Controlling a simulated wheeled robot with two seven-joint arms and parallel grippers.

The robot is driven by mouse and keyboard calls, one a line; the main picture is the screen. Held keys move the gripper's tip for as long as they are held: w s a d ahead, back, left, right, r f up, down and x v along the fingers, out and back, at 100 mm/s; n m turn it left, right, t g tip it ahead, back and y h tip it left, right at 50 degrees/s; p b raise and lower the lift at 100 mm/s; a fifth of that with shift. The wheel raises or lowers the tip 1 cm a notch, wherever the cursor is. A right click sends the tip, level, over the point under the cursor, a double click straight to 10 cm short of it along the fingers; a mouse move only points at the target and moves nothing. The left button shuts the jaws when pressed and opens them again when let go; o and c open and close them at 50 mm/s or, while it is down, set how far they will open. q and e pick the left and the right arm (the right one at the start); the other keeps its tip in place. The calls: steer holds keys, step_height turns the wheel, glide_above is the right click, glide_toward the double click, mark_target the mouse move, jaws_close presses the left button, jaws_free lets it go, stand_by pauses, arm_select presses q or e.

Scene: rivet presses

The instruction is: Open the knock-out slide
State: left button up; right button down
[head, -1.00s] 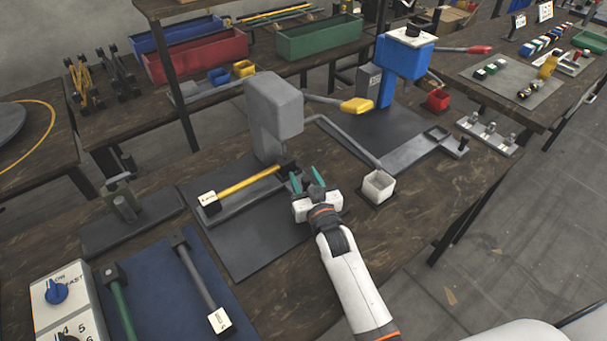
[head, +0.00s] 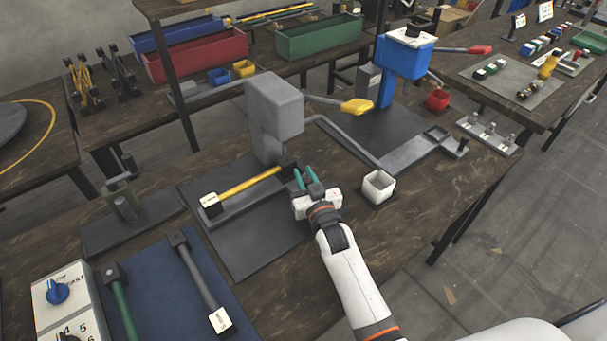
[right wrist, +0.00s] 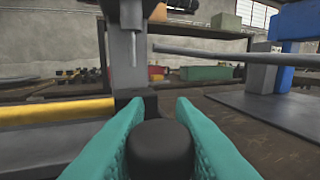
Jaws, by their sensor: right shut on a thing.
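My right gripper (head: 305,176) is at the right end of the grey press's base in the head view. In the right wrist view its teal fingers (right wrist: 158,130) stand on both sides of a black round knob (right wrist: 160,148) and are shut on it. The grey press (head: 274,105) stands just behind. A yellow bar (head: 250,185) with a white tag lies along a grey rail (head: 235,208) and ends at a dark block (head: 287,163) beside my fingers. The knob is hidden in the head view. My left gripper is not in view.
A white open cup (head: 379,187) stands to the right of my gripper. The blue press (head: 405,60) is behind it. Two hammers, one with a green handle (head: 122,308), lie on a blue mat (head: 170,300) at the front left. The bench right of my arm is clear.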

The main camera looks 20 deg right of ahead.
steer(key=s+d+p, duration=0.1)
steer(key=s, duration=0.3)
steer(key=s+d+p, duration=0.2)
steer(key=s, duration=0.2)
steer(key=s+d+p, duration=0.1)
steer(key=s+p, duration=0.1)
steer(key=s, duration=0.2)
steer(key=shift+d, duration=0.2)
steer(key=c, duration=1.2)
jaws_free()
steer(key=shift+c, duration=0.2)
steer(key=s+b, duration=0.2)
steer(key=s, duration=1)
steer(key=shift+d, duration=0.2)
